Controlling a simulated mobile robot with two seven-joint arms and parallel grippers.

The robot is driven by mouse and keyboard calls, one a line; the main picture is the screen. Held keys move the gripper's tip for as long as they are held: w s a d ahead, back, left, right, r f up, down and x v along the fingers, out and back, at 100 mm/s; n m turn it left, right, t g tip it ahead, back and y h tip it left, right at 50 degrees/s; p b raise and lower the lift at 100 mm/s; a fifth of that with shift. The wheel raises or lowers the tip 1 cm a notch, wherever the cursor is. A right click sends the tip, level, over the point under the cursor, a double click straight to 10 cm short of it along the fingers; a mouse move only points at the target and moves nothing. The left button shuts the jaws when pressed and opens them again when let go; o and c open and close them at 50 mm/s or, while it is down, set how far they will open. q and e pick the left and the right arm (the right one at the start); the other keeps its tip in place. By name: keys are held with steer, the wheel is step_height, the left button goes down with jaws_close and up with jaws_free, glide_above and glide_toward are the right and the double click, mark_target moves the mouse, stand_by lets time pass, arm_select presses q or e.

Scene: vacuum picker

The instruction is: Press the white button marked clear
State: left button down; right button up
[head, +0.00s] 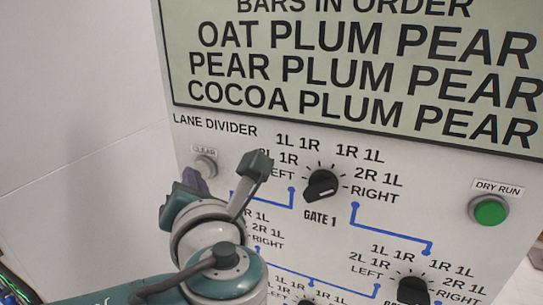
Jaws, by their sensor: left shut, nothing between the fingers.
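The clear button (206,166) is a small pale round button at the upper left of the panel, under a small label reading CLEAR. My left gripper (258,165) is shut and empty, with its dark fingertips pointing up in front of the panel. The tips appear to the right of the clear button in the picture, apart from it. I cannot tell how far they are from the panel surface. The teal wrist is below the button, and its dark upper part comes close under the button's lower edge. My right gripper is not in view.
The panel (420,175) carries a black Gate 1 knob (321,185), another black knob (412,290) lower right and a green dry run button (490,211) at the right. A green display (300,90) with bar orders is above. A plain pale wall (80,90) is on the left.

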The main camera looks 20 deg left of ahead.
arm_select(q)
steer(key=shift+w, duration=0.35)
stand_by(0.6)
steer(key=shift+s+p, duration=0.7)
steer(key=shift+s, duration=0.1)
steer(key=shift+s+a+p, duration=0.2)
steer(key=shift+s+p, duration=1.65)
steer(key=shift+s, duration=0.65)
